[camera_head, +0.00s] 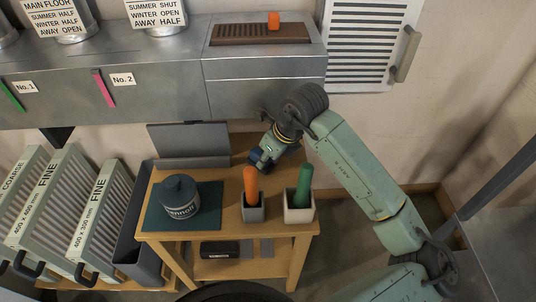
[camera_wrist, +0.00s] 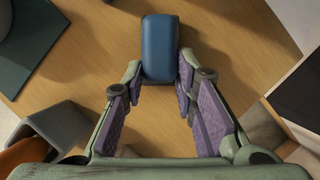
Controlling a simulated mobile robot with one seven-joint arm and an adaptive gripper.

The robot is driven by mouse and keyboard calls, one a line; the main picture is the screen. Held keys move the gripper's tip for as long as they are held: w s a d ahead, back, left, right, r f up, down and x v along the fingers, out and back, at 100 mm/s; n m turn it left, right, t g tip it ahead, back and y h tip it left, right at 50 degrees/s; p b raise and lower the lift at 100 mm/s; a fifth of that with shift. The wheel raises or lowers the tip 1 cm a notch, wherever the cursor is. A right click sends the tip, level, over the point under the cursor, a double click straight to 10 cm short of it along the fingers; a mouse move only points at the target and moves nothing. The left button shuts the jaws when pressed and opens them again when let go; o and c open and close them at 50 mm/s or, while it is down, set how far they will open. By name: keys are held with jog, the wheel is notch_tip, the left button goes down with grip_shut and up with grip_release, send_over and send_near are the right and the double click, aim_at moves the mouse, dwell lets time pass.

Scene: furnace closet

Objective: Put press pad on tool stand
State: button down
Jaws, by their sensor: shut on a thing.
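A blue rounded block, which looks like the press pad (camera_wrist: 160,47), is between the fingertips of my gripper (camera_wrist: 160,78) in the wrist view. The purple-padded fingers are shut on its near end. In the head view my gripper (camera_head: 266,158) is over the back of the wooden table, and the pad is a small dark blue shape at its tip. I cannot tell whether the pad touches the tabletop. No part is clearly marked as the tool stand; a grey holder with an upright back plate (camera_head: 188,138) stands at the table's back left.
An orange handle stands in a grey box (camera_head: 253,213) and a green handle in a white box (camera_head: 299,214) at the table's front right. A dark canister (camera_head: 179,195) sits on a green mat (camera_head: 212,190). A metal duct (camera_head: 160,85) runs behind.

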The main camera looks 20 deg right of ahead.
jog(key=shift+f+b, duration=0.2)
jog(key=shift+b, duration=0.15)
jog(key=c, duration=1.3)
grip_release()
jog(key=shift+r, duration=0.15)
jog(key=shift+r+p, duration=0.2)
jog(key=shift+p, duration=0.3)
jog(key=shift+s+d+r+b, duration=0.2)
jog(key=shift+r+b, duration=0.1)
jog(key=shift+b, duration=0.05)
jog(key=b+v, duration=0.1)
jog(key=v, duration=1)
jog(key=shift+b, duration=0.35)
jog(key=shift+a+r, duration=0.1)
